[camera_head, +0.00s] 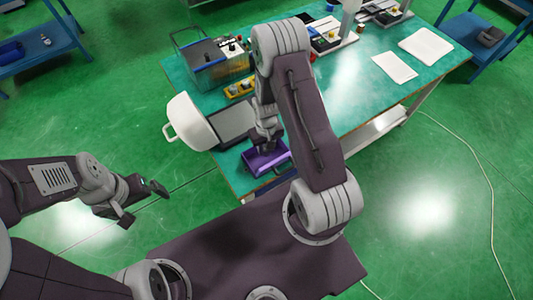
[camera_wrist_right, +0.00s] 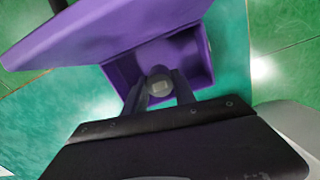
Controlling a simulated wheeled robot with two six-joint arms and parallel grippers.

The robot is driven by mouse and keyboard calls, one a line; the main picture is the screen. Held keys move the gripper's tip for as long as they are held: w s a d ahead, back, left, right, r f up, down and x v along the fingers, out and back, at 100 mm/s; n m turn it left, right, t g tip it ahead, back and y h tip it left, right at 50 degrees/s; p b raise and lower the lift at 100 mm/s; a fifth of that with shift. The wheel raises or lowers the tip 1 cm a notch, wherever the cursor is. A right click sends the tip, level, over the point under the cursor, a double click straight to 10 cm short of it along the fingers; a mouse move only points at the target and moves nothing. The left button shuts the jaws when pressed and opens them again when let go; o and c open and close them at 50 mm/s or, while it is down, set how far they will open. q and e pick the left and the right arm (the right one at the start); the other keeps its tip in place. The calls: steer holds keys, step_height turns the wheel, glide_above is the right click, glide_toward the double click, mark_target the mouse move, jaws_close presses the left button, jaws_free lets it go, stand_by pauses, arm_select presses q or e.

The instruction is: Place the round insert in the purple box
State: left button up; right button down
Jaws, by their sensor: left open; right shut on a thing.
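The purple box (camera_head: 281,158) stands on the green table near its front edge. In the right wrist view the purple box (camera_wrist_right: 203,72) shows its open inside, with a purple panel across the upper left. My right gripper (camera_head: 268,146) is over the box. In the right wrist view the right gripper (camera_wrist_right: 160,88) is shut on the round insert (camera_wrist_right: 159,84), a small grey round piece held over the box's opening. Whether the insert touches the box floor I cannot tell. My left gripper (camera_head: 142,204) is open and empty, off the table to the left.
A white rounded case (camera_head: 191,122) with a handle stands left of the box, beside a dark flat panel (camera_head: 233,120). A machine (camera_head: 215,65) and a yellow tray (camera_head: 240,88) stand behind. White sheets (camera_head: 395,67) lie at the right. The table's middle right is clear.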

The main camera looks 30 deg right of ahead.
mark_target(266, 153)
steer(key=shift+w+f, duration=0.1)
steer(key=shift+f, duration=2.05)
steer(key=shift+f, duration=0.15)
steer(key=c, duration=1)
jaws_free()
